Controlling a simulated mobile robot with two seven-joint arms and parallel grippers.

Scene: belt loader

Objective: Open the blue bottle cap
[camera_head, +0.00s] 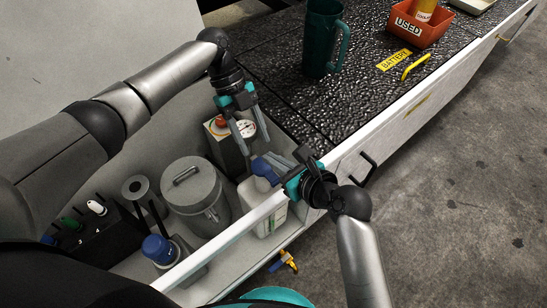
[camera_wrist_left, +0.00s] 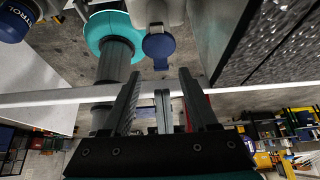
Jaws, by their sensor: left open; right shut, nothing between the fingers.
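A white bottle (camera_head: 272,218) stands in the open drawer at its right end, against the front wall. Its blue cap (camera_head: 263,169) looks tilted in the head view; the blue cap also shows in the left wrist view (camera_wrist_left: 158,46), beside the white bottle (camera_wrist_left: 150,10). I cannot tell whether it is fully open. My right gripper (camera_head: 277,160) is shut and empty, its fingers close to the cap; contact is unclear. My left gripper (camera_head: 249,143) is open and empty above the drawer, behind the cap; its fingers show in the wrist view (camera_wrist_left: 160,78).
A second blue-capped container (camera_head: 159,249) stands at the drawer's near end, beside a grey lidded can (camera_head: 190,190). A black rack (camera_head: 100,238) holds markers. A box with an orange cap (camera_head: 219,121) is behind. The counter (camera_head: 300,105) holds a teal mug (camera_head: 322,40) and red bin (camera_head: 425,33).

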